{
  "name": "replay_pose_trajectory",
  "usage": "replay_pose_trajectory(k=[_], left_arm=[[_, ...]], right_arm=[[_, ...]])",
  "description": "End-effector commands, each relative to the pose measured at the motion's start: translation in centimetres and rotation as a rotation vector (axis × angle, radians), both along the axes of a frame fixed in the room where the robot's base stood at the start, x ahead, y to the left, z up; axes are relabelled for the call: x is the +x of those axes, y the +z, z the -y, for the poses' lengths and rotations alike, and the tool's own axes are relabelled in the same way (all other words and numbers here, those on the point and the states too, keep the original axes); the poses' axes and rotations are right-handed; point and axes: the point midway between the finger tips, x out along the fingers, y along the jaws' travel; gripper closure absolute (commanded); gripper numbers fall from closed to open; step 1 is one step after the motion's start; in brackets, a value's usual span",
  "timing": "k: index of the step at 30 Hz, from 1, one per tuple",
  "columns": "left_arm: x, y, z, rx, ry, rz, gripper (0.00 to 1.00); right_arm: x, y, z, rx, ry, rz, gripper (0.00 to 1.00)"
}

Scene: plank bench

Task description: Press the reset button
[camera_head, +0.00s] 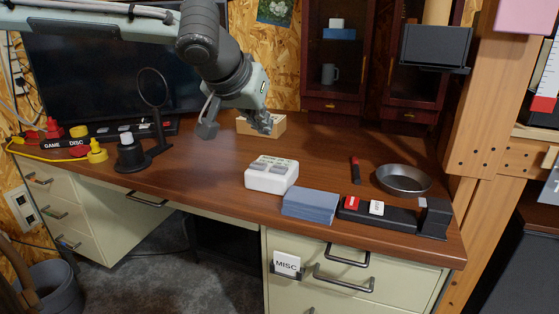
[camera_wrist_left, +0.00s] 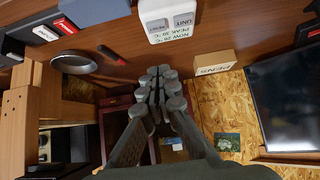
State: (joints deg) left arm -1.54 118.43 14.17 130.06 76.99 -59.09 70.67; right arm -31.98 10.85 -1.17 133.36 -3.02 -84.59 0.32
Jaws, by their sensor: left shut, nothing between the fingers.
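A white box-shaped device (camera_head: 272,175) with two grey buttons stands on the brown desk, left of the blue block. In the left wrist view the device (camera_wrist_left: 170,17) shows at the top, with one button labelled UNIT and a temperature readout; the other button's label (camera_wrist_left: 157,23) is too small to read surely. My left gripper (camera_head: 264,124) is shut and empty, above the desk behind the device and apart from it, in front of the small wooden box. In the left wrist view its fingers (camera_wrist_left: 159,84) are together. My right gripper is not in view.
A small wooden box (camera_head: 246,126) stands behind. A round stand (camera_head: 131,153) is left. Bare desk lies left of the device.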

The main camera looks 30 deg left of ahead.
Motion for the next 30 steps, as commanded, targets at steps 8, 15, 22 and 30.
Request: replay_pose_trajectory(k=[8,15,22,30], left_arm=[[1.2,-1.5,-0.4,0.002,0.001,-0.005,1.00],[4.6,-5.1,-1.2,0.003,0.001,-0.007,1.00],[6.9,-8.8,-1.7,0.002,-0.001,-0.006,1.00],[6.9,-10.9,-1.7,0.001,-0.001,0.000,1.00]], right_arm=[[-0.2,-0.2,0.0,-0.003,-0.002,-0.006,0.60],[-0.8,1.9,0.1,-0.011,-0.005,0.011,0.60],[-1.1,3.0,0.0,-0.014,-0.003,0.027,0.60],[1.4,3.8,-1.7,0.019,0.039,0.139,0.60]])
